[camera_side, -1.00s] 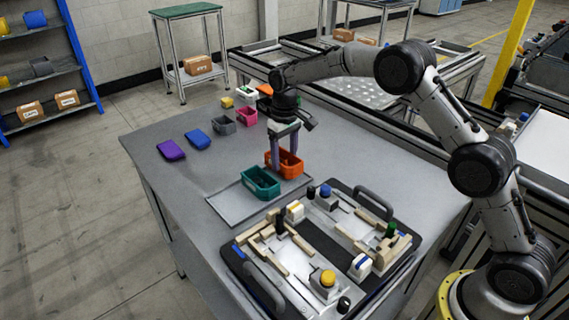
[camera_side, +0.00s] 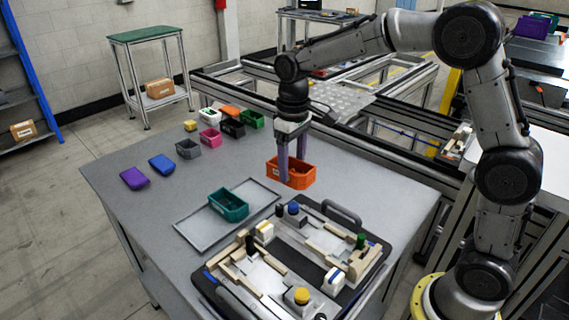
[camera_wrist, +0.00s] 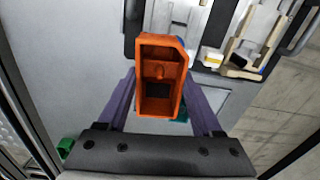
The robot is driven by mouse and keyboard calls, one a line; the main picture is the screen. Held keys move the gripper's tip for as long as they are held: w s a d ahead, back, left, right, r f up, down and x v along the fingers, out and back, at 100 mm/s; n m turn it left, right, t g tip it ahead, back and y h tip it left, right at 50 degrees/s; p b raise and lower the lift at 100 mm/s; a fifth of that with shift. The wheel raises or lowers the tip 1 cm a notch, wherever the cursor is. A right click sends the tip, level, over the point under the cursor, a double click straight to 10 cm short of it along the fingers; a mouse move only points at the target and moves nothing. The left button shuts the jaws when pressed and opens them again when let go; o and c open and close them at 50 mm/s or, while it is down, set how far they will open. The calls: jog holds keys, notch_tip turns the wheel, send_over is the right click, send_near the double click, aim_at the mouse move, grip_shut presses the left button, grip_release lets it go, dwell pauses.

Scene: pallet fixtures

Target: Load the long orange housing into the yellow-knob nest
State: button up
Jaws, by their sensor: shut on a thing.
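The long orange housing (camera_side: 290,173) is an open-topped box between the fingers of my gripper (camera_side: 291,168). The gripper is shut on it and points down. In the wrist view the orange housing (camera_wrist: 160,72) sits upright between the two purple fingers, its inside visible. It looks held above the table, but the height is hard to tell. The yellow knob (camera_side: 301,294) stands at the near side of the dark fixture pallet (camera_side: 318,214), beside light wooden blocks of a nest (camera_side: 262,273). The pallet is in front of the gripper, toward the side camera.
A teal housing (camera_side: 229,204) sits on a grey tray (camera_side: 201,228) left of the pallet. A blue knob (camera_side: 293,208) and a grey handle (camera_side: 341,211) rise from the pallet. Purple (camera_side: 134,178), blue (camera_side: 161,164) and several other parts stand farther back on the table.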

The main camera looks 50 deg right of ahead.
jog(key=n, duration=0.7)
jog(key=shift+s+n, duration=0.1)
jog(key=shift+n, duration=0.3)
jog(key=n, duration=0.2)
jog(key=a+n, duration=0.1)
jog(key=shift+s+n, duration=0.1)
jog(key=shift+n, duration=0.3)
jog(key=n, duration=0.2)
jog(key=a+n, duration=0.1)
jog(key=n, duration=0.1)
jog(key=shift+s+a, duration=0.15)
jog(key=shift+a, duration=0.05)
jog(key=s+a+n, duration=0.3)
jog(key=a+n, duration=0.5)
jog(key=n, duration=0.2)
jog(key=s+a+n, duration=0.3)
jog(key=a+n, duration=0.5)
jog(key=n, duration=0.1)
jog(key=shift+s+f, duration=0.15)
jog(key=shift+f, duration=3.65)
jog(key=shift+f, duration=1)
